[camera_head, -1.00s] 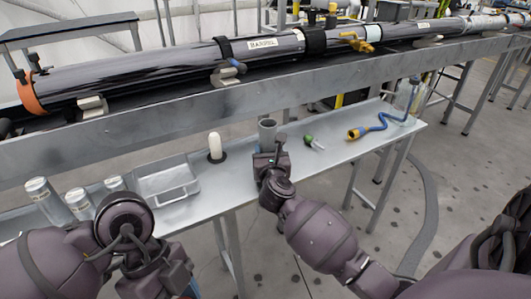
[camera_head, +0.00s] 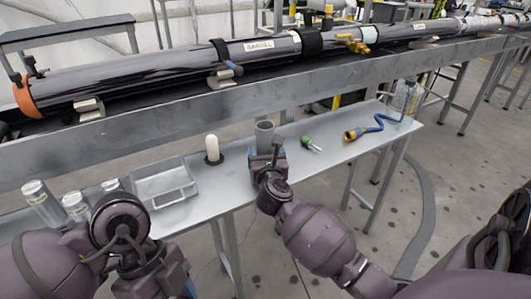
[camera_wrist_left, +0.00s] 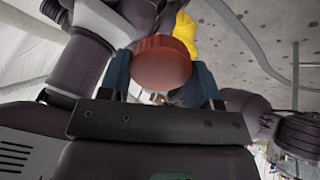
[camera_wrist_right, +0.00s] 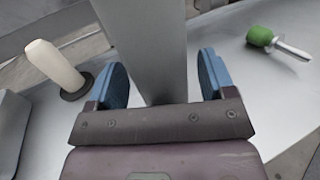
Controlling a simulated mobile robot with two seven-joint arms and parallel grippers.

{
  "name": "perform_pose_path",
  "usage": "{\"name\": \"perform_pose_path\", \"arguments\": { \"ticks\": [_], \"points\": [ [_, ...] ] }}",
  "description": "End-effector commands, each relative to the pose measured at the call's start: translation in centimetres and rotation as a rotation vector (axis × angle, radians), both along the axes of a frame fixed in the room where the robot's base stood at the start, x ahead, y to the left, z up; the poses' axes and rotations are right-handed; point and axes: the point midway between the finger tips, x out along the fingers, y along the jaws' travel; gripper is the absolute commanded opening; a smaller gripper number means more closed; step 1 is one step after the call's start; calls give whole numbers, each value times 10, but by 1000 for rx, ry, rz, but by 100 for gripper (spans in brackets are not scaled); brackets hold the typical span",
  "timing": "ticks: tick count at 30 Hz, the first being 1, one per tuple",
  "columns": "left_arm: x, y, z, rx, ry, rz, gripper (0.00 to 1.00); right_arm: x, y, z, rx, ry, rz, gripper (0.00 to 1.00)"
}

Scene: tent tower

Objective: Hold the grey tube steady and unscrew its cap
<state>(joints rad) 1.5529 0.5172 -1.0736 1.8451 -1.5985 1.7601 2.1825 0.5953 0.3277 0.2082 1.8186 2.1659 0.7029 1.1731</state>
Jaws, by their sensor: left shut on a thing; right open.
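The grey tube (camera_head: 264,136) stands upright on the metal bench in the head view, and its top looks open. In the right wrist view the tube (camera_wrist_right: 152,40) rises between the two blue fingers of my right gripper (camera_wrist_right: 160,76). These fingers are apart, with a gap on each side. In the head view my right gripper (camera_head: 268,162) is at the near side of the tube. My left gripper (camera_wrist_left: 163,80) is shut on a round red cap (camera_wrist_left: 161,62), away from the tube. In the head view it is low at the bottom left, mostly hidden by my arm.
A white rounded piece on a dark base (camera_head: 212,149) and a metal tray (camera_head: 163,184) are left of the tube. A green-headed tool (camera_head: 308,143) and a blue hose (camera_head: 373,128) lie right. A long barrel (camera_head: 140,75) runs behind.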

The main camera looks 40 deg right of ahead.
Motion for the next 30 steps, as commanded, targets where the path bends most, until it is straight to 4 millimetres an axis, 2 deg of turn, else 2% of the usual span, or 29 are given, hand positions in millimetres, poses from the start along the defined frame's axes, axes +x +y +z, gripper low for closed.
{"name": "perform_pose_path", "arguments": {
  "ticks": [9,16,22,30],
  "points": [
    [3,0,29,0,-46,0,29,-48,35,4,4,-3,0,76],
    [4,0,38,0,-60,0,29,-78,57,1,3,0,0,76],
    [5,0,40,0,-65,0,29,-91,66,0,3,0,0,76],
    [5,0,41,0,-66,0,29,-93,67,1,2,-1,0,76]
  ]
}}
